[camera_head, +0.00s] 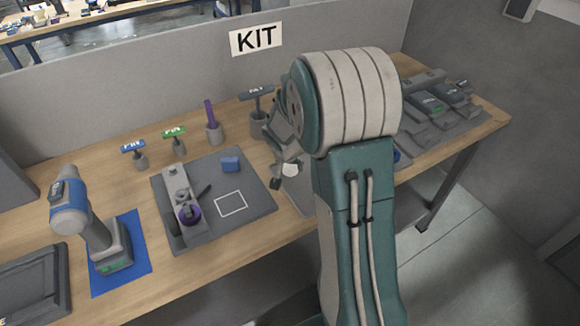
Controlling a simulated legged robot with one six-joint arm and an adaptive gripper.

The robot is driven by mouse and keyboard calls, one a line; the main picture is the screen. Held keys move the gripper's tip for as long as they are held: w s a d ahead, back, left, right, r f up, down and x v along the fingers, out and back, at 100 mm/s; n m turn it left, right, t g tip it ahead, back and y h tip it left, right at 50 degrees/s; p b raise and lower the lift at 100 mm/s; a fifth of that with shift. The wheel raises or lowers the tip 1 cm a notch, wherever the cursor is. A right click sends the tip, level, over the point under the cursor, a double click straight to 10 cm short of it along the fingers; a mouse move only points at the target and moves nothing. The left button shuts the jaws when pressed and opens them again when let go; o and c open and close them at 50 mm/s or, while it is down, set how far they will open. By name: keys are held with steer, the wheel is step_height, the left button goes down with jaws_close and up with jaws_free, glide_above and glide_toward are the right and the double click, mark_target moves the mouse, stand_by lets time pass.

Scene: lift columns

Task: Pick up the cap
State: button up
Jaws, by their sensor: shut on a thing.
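My gripper (283,176) hangs over the table's front part, right of the grey work mat. My arm's large joint partly hides it. It is shut on a small pale rounded thing (291,170), which may be the cap; the view is too small to be sure. The pale thing appears to be above the table, but its height is hard to judge.
A blue-grey drill (92,230) stands left. Labelled tools and a purple stick (210,115) stand behind. Grey trays (436,105) lie right.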

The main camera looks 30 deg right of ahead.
step_height(320, 180, up, 3)
steer(key=shift+s+f, duration=0.1)
steer(key=shift+s, duration=0.05)
steer(key=s+a+r, duration=0.3)
steer(key=s+r, duration=0.8)
steer(key=s, duration=0.2)
steer(key=shift+s, duration=0.2)
steer(key=shift+w+r, duration=0.1)
